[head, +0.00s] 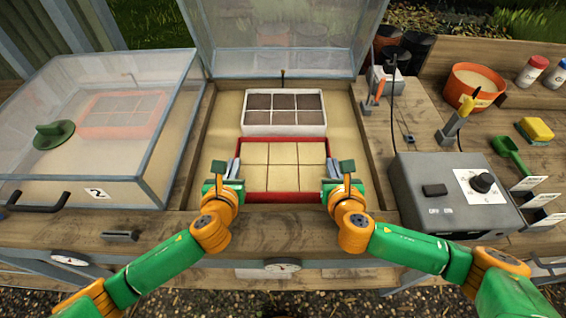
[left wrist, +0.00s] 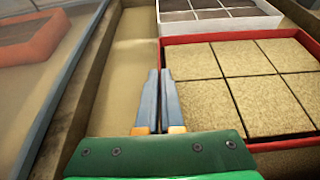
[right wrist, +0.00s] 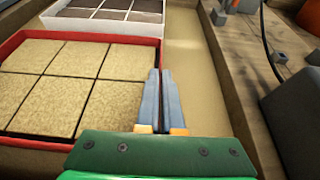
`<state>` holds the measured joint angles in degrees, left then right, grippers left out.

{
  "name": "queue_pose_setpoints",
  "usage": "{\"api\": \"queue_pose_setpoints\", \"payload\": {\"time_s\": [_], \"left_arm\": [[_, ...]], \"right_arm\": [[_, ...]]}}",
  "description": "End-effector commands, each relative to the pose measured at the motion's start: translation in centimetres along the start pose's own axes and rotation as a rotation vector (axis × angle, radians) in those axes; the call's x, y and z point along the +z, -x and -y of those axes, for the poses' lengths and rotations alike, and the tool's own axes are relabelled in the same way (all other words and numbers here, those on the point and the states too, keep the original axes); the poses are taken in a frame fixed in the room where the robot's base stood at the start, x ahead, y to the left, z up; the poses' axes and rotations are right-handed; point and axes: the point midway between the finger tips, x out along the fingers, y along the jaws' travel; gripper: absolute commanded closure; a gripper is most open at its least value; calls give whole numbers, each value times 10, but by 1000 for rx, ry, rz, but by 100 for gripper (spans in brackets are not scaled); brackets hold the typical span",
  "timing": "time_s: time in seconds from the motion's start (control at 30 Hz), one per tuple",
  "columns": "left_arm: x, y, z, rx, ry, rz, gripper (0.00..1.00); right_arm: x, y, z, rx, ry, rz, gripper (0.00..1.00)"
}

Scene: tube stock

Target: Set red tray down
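The red tray (head: 283,197) has several sand-coloured square cells and appears level over the open sand bed, in front of a white tray (head: 284,130). My left gripper (head: 232,168) is at its left side, and my right gripper (head: 336,168) is at its right side. In the left wrist view the fingers (left wrist: 159,78) are close together, with the red rim (left wrist: 230,36) running between them. In the right wrist view the fingers (right wrist: 159,78) likewise close on the opposite rim (right wrist: 75,35). Whether the tray's underside touches the sand is hidden.
The white tray with dark cells sits just behind. The bed's clear lid (head: 275,35) stands raised at the back. A closed clear-lidded bed (head: 95,165) at left covers an orange-red tray. A grey control box (head: 450,200) stands at right. Bare sand strips lie beside the trays.

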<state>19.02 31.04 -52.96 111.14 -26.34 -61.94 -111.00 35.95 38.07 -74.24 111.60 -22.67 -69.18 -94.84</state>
Motion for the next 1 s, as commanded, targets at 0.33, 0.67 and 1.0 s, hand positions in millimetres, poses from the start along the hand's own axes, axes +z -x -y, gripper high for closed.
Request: {"api": "queue_pose_setpoints", "payload": {"time_s": [0.33, 0.67, 1.0], "left_arm": [[0, 0, 0, 0, 0, 0, 66], [0, 50, 0, -3, 0, -1, 66], [0, 76, 0, 1, 0, 1, 66]], "right_arm": [[0, 0, 0, 0, 0, 0, 66], [0, 0, 0, 0, 0, 0, 66], [32, 13, 0, 2, -2, 7, 66]]}}
